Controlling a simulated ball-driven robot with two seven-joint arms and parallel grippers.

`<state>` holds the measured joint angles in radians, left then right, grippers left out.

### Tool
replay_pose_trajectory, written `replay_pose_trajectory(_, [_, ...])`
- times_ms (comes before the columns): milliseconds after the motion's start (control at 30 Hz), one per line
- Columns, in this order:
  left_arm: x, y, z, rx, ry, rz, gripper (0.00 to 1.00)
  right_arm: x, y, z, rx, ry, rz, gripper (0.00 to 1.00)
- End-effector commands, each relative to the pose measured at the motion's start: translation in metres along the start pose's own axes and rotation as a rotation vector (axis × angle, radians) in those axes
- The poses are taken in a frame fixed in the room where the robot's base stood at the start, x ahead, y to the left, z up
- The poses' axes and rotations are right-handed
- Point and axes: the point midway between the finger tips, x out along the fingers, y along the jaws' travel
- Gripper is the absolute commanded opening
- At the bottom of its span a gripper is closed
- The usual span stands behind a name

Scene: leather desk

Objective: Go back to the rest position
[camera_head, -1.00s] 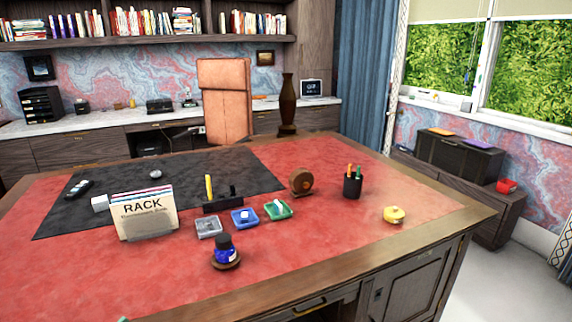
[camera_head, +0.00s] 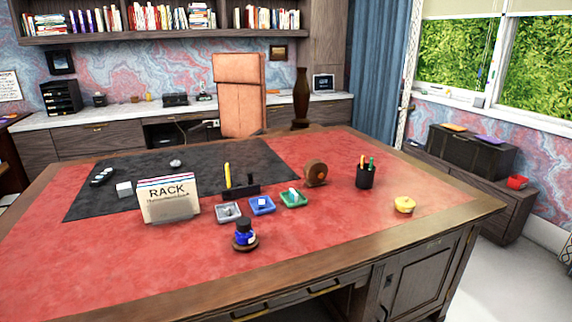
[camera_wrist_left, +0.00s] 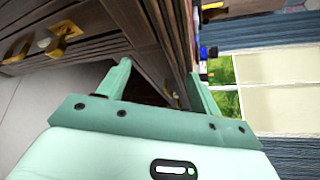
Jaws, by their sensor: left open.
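My left gripper (camera_wrist_left: 160,85) shows in the left wrist view as two pale green fingers set apart, with nothing between them. Beyond the fingers is dark wooden furniture with brass handles (camera_wrist_left: 62,38), seen tilted. Neither gripper shows in the head view. My right gripper is not in any view. The desk (camera_head: 330,268) with its red leather top fills the middle of the head view.
On the desk stand a rack of papers (camera_head: 167,200), an ink bottle (camera_head: 245,235), small trays (camera_head: 262,205), a pen cup (camera_head: 365,176), a tape roll (camera_head: 316,174) and a yellow object (camera_head: 404,205). An orange chair (camera_head: 240,95) stands behind. The desk's front left is clear.

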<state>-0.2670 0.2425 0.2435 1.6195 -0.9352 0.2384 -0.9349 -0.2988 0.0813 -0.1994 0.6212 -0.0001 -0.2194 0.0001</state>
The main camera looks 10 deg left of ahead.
Motion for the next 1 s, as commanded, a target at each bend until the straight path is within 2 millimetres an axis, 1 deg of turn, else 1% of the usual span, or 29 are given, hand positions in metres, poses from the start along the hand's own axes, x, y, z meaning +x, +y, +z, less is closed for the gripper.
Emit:
replay_pose_trajectory(33, [-0.005, 0.026, -0.012, -0.132, -0.001, 0.069, 0.65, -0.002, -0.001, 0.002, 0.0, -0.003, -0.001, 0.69])
replay_pose_trajectory(67, [-0.009, 0.043, -0.02, -0.223, -0.005, 0.115, 0.65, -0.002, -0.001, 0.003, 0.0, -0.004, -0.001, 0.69])
replay_pose_trajectory(100, [-0.016, 0.068, -0.033, -0.347, -0.015, 0.183, 0.65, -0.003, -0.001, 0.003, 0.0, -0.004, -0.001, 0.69])
replay_pose_trajectory(167, [-0.032, 0.107, -0.057, -0.545, -0.041, 0.301, 0.65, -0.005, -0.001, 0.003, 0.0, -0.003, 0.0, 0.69])
replay_pose_trajectory(200, [-0.047, 0.135, -0.075, -0.679, -0.067, 0.388, 0.65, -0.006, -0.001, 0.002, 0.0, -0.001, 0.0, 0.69])
replay_pose_trajectory(267, [-0.074, 0.173, -0.104, -0.862, -0.119, 0.523, 0.65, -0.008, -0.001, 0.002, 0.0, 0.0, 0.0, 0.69])
replay_pose_trajectory(300, [-0.095, 0.196, -0.124, -0.972, -0.161, 0.612, 0.65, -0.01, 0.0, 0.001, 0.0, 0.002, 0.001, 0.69])
replay_pose_trajectory(367, [-0.131, 0.227, -0.154, -1.115, -0.232, 0.747, 0.65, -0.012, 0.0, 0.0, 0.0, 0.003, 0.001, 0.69])
replay_pose_trajectory(400, [-0.157, 0.245, -0.173, -1.196, -0.284, 0.835, 0.65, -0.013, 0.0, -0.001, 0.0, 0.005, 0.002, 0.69])
replay_pose_trajectory(467, [-0.198, 0.267, -0.2, -1.292, -0.366, 0.962, 0.65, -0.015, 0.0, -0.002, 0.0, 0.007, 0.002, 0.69])
replay_pose_trajectory(500, [-0.225, 0.278, -0.216, -1.341, -0.419, 1.041, 0.65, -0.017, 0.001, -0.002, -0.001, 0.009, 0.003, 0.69])
replay_pose_trajectory(567, [-0.264, 0.29, -0.237, -1.386, -0.488, 1.147, 0.65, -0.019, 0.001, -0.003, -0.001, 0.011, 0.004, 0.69])
replay_pose_trajectory(600, [-0.287, 0.295, -0.248, -1.401, -0.522, 1.208, 0.65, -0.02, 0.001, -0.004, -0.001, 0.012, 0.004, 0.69])
replay_pose_trajectory(700, [-0.333, 0.3, -0.271, -1.4, -0.567, 1.324, 0.65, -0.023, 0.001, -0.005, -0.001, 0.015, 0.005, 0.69])
replay_pose_trajectory(733, [-0.343, 0.301, -0.276, -1.398, -0.572, 1.347, 0.65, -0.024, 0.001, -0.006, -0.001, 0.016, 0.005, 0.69])
replay_pose_trajectory(767, [-0.351, 0.3, -0.28, -1.392, -0.572, 1.366, 0.65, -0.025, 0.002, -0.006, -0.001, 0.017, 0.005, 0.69])
replay_pose_trajectory(1000, [-0.351, 0.3, -0.28, -1.392, -0.572, 1.366, 0.65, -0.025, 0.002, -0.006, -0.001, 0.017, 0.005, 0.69])
